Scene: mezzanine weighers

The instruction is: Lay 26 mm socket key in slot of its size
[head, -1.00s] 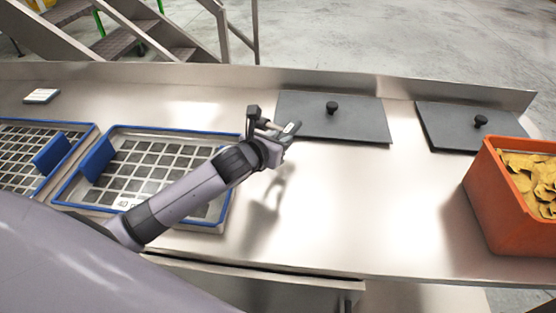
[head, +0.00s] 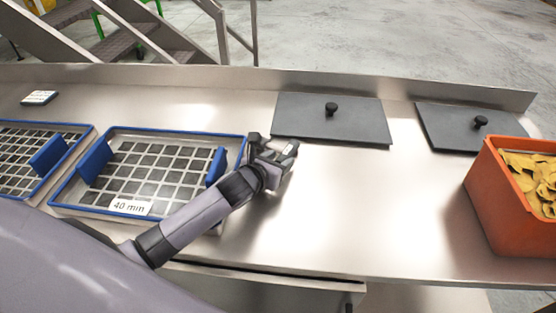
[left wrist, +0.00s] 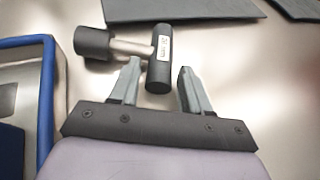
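The socket key (left wrist: 160,62) is T-shaped, with a black handle bearing a small white label, a grey shaft and a black round socket end. The label's print is too blurred to read. The socket end points left in the left wrist view. My right gripper is out of view.
Two dark grey plates (head: 331,119) (head: 460,128) with black knobs lie along the back of the counter. An orange bin (head: 508,207) of yellow pieces stands at the right. A small labelled block (head: 39,97) lies back left. The counter's middle is clear.

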